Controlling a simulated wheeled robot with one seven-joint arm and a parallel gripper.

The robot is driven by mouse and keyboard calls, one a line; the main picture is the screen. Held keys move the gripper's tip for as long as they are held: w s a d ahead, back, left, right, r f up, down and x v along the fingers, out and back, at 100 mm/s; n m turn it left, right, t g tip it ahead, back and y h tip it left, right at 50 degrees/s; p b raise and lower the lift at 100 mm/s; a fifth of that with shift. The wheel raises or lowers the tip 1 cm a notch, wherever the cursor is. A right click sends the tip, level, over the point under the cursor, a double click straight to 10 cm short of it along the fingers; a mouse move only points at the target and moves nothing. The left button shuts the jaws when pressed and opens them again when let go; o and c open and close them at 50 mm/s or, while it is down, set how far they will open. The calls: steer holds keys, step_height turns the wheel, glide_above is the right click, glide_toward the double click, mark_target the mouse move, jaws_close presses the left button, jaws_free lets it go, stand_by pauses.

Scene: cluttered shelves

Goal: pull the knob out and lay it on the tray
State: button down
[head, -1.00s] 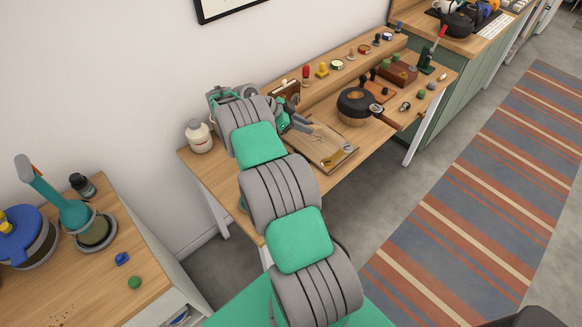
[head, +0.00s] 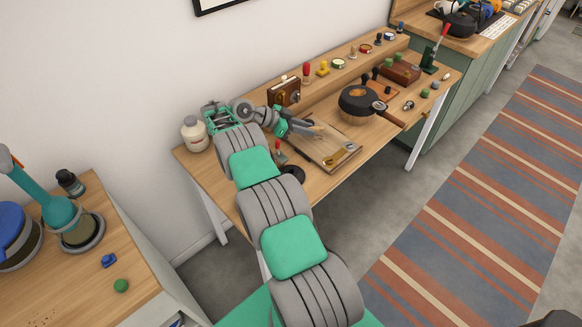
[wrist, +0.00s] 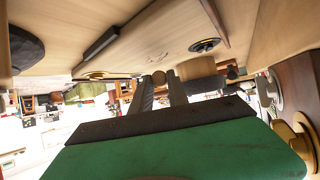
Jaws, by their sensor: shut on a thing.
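My gripper (head: 311,131) is over the back left part of the workbench, close above the wooden tray (head: 322,158). In the wrist view its two dark fingers (wrist: 163,88) are shut on a small tan, round-ended piece, which I take to be the knob (wrist: 158,76). Most of the knob is hidden by the fingers, and it is too small to make out in the head view. A brown wooden block (head: 284,93) with a pale piece on top stands behind the gripper. The tray holds a small brass-coloured item (head: 331,159).
A black round pan (head: 358,101) stands right of the tray. A white jar (head: 194,133) is at the bench's left end. Several coloured knobs, one red (head: 306,70), line the back ledge. A dark round thing (head: 293,172) lies by my arm.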

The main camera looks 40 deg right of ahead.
steer(key=shift+f+b, duration=1)
steer(key=shift+f, duration=0.05)
steer(key=c, duration=1.2)
jaws_free()
steer(key=shift+r, duration=0.4)
step_height(320, 180, up, 3)
steer(key=shift+p, duration=0.85)
steer(key=s+a+r+b, duration=0.3)
steer(key=s+a+r, duration=0.6)
steer(key=s, duration=0.2)
